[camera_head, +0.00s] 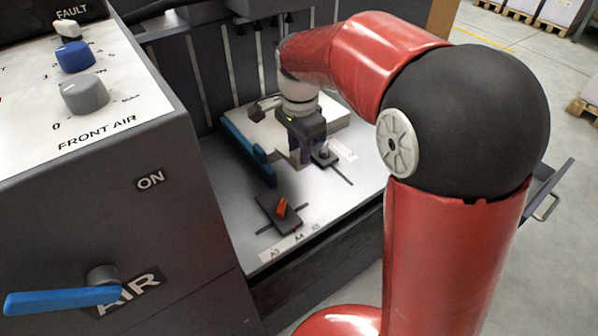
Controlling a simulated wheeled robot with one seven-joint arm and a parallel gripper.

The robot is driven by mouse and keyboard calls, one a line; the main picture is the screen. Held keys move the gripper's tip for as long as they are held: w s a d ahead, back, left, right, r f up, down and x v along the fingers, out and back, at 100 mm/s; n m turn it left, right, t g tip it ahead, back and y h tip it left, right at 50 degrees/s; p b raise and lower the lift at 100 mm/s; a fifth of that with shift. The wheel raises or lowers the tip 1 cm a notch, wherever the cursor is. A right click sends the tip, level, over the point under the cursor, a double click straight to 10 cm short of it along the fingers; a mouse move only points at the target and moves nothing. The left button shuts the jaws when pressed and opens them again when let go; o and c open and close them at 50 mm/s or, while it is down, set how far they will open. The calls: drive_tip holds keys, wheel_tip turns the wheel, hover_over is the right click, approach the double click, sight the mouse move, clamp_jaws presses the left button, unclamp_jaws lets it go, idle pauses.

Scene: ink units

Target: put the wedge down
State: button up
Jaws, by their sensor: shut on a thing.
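My gripper (301,158) points down over the grey feed table, beside the white stack. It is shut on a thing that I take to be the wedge. The wedge itself is too small and too hidden by the fingers for me to make out its shape. I cannot tell whether it touches the table (232,190) or is just above it.
A white stack (335,118) lies behind my gripper, with a long blue bar (246,150) on its left. Another small dark guide (325,157) stands close right. A control cabinet (120,190) rises at left.

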drive_tip(key=shift+f+b, duration=0.4)
drive_tip(key=shift+f, duration=3.1)
drive_tip(key=shift+f, duration=0.1)
drive_tip(key=o, duration=1)
